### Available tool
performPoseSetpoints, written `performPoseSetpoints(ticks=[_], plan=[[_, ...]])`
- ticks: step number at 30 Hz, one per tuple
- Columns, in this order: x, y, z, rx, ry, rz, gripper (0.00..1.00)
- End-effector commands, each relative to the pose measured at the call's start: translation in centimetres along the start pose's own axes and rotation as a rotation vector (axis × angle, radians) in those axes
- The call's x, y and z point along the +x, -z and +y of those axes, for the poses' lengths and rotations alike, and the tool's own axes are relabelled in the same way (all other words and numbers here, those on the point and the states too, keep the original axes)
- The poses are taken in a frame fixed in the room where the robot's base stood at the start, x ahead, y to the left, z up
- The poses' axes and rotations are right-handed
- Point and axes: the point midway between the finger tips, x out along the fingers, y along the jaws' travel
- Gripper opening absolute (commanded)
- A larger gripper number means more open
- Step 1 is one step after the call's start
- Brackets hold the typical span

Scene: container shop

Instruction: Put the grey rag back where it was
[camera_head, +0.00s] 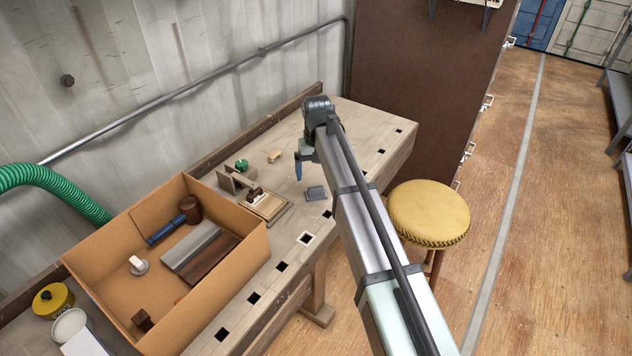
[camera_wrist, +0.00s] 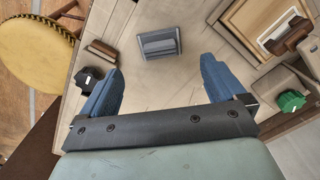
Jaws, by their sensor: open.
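My gripper (camera_head: 298,170) hangs above the bench, up and left of the rag in the head view. In the wrist view my gripper (camera_wrist: 160,66) has its blue fingers wide apart with nothing between them. It appears apart from the rag; the exact height cannot be told.
An open cardboard box (camera_head: 250,235) with several items stands left on the bench. A wooden tool on a board (camera_head: 268,206), a green knob (camera_head: 241,165) and a small wooden block (camera_head: 274,156) are nearby. A yellow stool (camera_head: 428,212) stands right. Bench around the rag is mostly clear.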

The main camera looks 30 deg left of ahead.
Motion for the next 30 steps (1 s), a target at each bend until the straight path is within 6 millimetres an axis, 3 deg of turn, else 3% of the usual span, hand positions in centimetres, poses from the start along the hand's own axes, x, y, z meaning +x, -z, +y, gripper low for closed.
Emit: performPoseSetpoints(ticks=[3, 10, 30], plan=[[-2.1, 0.1, 0.0, 0.0, 0.0, 0.002, 0.97], [-4.3, 0.0, 0.0, 0.0, 0.0, 0.001, 0.97], [-4.8, 0.0, 0.0, 0.0, 0.0, 0.0, 0.97]])
